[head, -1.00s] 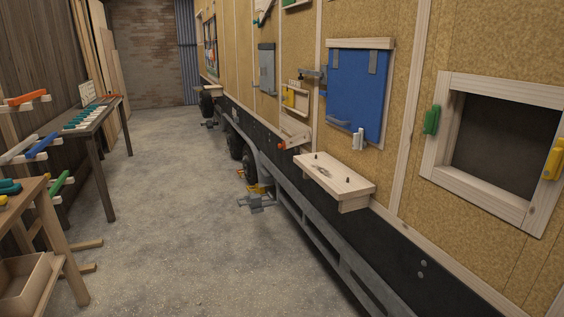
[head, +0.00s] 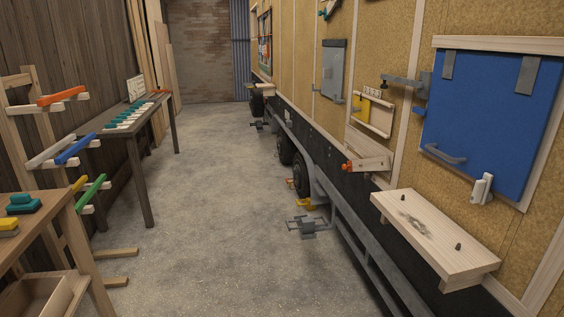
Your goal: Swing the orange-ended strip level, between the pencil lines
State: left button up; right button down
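The orange-ended strip (head: 371,163) is a short pale wooden piece low on the trailer's side wall, right of the middle of the head view. Its orange end (head: 347,167) points left, toward the far end of the trailer. The strip looks close to level, with its orange end perhaps slightly low, but the slanted view makes this hard to judge. Pencil lines are too small to make out. Neither of my grippers is in view, and nothing is touching the strip.
A wooden shelf (head: 437,236) juts from the wall nearer me, below a blue panel (head: 485,125). A grey bracket (head: 405,84) sticks out above the strip. A rack (head: 64,142) and long table (head: 140,128) stand left.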

aim_at(382, 163)
jog(key=i, duration=0.7)
jog(key=i+j+z, duration=0.15)
jog(key=i, duration=0.55)
jog(key=i+j+z, duration=0.1)
jog(key=i+z, duration=0.3)
jog(key=i+j+z, duration=0.25)
jog(key=i+z, duration=0.15)
jog(key=i+j+z, duration=0.65)
jog(key=z, duration=0.15)
jog(key=j, duration=0.1)
